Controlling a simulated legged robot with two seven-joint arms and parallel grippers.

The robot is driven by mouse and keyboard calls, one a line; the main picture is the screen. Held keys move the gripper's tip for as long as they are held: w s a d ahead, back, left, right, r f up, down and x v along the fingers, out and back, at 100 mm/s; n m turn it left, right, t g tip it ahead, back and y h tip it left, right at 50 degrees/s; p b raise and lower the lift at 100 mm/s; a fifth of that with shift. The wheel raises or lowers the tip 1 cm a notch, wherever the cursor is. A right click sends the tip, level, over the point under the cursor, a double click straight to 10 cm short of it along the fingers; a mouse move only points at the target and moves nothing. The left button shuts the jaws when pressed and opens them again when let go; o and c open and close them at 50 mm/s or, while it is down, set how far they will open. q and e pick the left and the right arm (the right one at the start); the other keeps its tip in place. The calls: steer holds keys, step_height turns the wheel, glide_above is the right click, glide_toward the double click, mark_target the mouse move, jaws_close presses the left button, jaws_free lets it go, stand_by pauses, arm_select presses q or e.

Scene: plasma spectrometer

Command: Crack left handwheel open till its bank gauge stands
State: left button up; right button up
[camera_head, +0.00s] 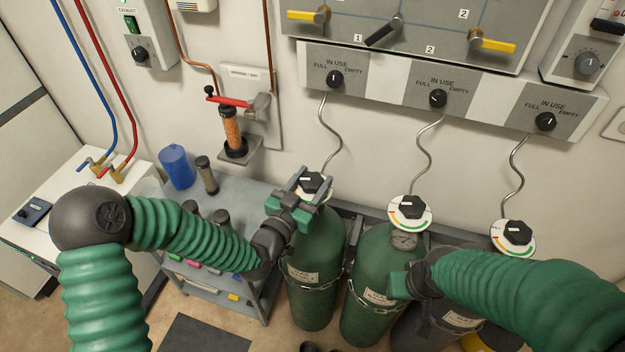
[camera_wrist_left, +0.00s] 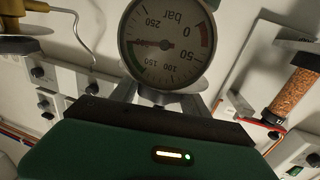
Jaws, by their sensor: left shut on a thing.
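The left handwheel (camera_head: 312,182), a black knob on a pale collar, tops the left green cylinder (camera_head: 318,240). My left gripper (camera_head: 305,188) is shut on it, with its fingers on either side, and partly hides it. In the left wrist view a round bar gauge (camera_wrist_left: 165,45) faces me above the gripper (camera_wrist_left: 155,100); its needle points left, between the 150 and 250 marks. I cannot tell from the views whether this is the bank gauge. My right gripper (camera_head: 400,285) is beside the middle cylinder (camera_head: 370,270), and its jaw state is unclear.
Middle (camera_head: 410,208) and right (camera_head: 513,234) handwheels sit on red-and-green-marked dials. Thin hoses rise to the IN USE panel (camera_head: 437,98). A grey cart (camera_head: 240,190) with a blue cup (camera_head: 176,166) stands left. An orange-filled column (camera_head: 235,132) hangs on the wall.

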arm_select(q)
steer(key=shift+y, duration=0.3)
steer(key=n+t+y+b, duration=0.1)
steer(key=n+y, duration=0.1)
steer(key=y, duration=0.1)
steer(key=shift+n+t, duration=0.3)
steer(key=shift+n, duration=0.1)
steer(key=shift+n+t+y+b, duration=0.3)
steer(key=shift+n+y, duration=1.3)
steer(key=shift+y, duration=1.1)
steer(key=shift+a, duration=0.1)
steer(key=o, duration=1.4)
steer(key=shift+c, duration=0.2)
steer(key=s+d, duration=0.1)
steer(key=s, duration=1.5)
steer(key=shift+s+b, duration=0.3)
steer(key=shift+s, duration=0.1)
